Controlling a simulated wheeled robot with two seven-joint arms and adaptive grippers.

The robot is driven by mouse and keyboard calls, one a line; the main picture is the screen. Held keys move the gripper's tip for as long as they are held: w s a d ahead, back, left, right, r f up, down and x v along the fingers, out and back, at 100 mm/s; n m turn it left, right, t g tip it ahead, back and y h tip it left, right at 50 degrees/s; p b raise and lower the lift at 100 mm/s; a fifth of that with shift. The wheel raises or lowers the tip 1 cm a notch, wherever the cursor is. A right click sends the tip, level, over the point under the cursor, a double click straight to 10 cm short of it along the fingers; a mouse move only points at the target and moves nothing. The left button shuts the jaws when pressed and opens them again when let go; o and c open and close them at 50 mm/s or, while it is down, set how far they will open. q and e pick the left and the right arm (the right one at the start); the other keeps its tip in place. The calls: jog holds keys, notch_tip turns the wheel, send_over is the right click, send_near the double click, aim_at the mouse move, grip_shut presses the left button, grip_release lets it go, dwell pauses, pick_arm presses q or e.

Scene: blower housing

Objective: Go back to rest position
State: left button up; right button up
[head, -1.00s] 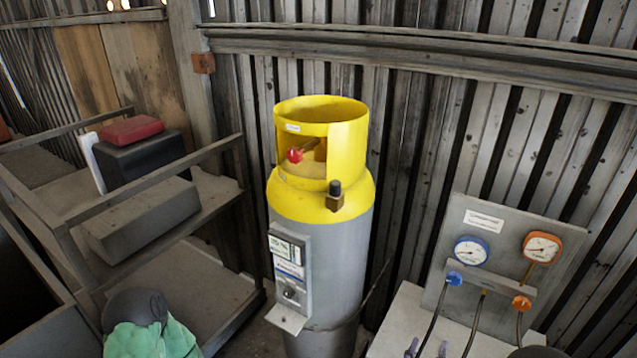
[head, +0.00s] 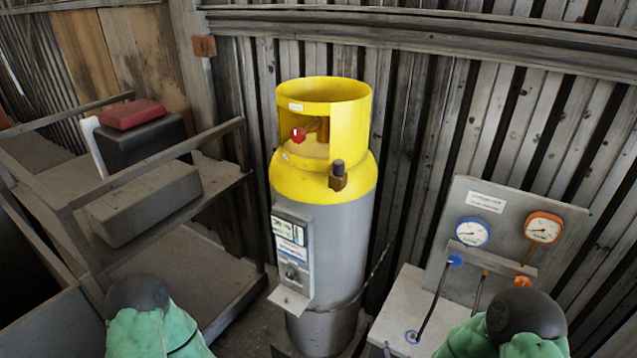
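Neither gripper shows in the head view. Parts of my two arms, with green covers and dark round caps, rise from the bottom edge at left and right. The grey cylinder (head: 340,245) with its yellow top (head: 325,180) stands upright in the middle, apart from both visible arm parts. A red knob (head: 298,135) sits inside the yellow collar, and a brass fitting with a dark cap (head: 338,176) is on its shoulder. A control box (head: 290,252) is on the cylinder's front.
A gauge panel (head: 500,215) with a blue gauge (head: 472,232) and an orange gauge (head: 543,228) stands on a pale bench (head: 400,300) at right. A metal shelf (head: 215,205) at left holds a grey block (head: 145,203), a black box and a red case (head: 132,114). A corrugated wall closes the back.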

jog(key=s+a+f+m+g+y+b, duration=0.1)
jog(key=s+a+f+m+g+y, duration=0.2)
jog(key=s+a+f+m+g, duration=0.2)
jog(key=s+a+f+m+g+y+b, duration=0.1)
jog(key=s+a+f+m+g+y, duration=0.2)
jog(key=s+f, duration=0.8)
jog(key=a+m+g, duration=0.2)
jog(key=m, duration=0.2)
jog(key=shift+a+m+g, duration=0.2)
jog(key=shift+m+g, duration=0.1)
